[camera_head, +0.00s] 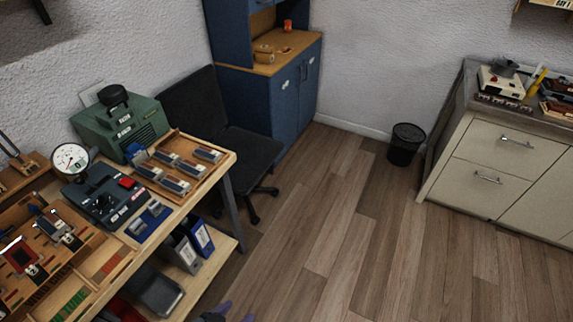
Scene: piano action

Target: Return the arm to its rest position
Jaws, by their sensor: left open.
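Only the tips of my left gripper (234,312) show, at the bottom edge of the head view. The two purplish fingertips stand apart, and nothing shows between them. They appear over the wooden floor (330,255), to the right of the workbench (186,245) and apart from it in the picture. The rest of my left arm is cut off below the frame. My right gripper is not in view.
The workbench carries a green machine (122,128), a dial gauge (70,160) and wooden trays. A black chair (240,150) stands behind it. A blue cabinet (292,100), a bin (405,145) and a drawer unit (490,180) line the walls. The middle floor is clear.

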